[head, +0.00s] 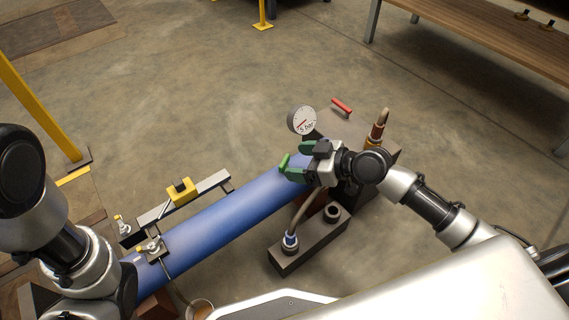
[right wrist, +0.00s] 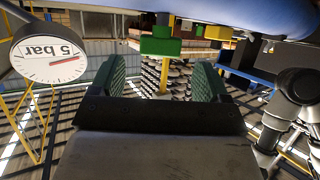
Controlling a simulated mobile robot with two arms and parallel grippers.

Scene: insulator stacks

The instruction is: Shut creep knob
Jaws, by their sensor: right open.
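My right gripper (head: 296,158) is open, with green finger pads, above the right end of a blue pipe (head: 225,224). In the right wrist view the space between its fingers (right wrist: 162,76) is empty. A green block-shaped handle (right wrist: 160,47) on a short stem shows ahead of and above the fingers, apart from them, under the pale blue pipe. I cannot tell whether this handle is the creep knob. A round pressure gauge (head: 302,120) marked 5 bar stands behind the gripper and also shows in the right wrist view (right wrist: 49,52). My left gripper is not in view.
A red lever (head: 342,106) and a copper-coloured fitting (head: 378,128) are behind my right gripper. A hose (head: 306,206) rises from a dark block in front. A yellow box (head: 181,191) sits on a rail beside the pipe.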

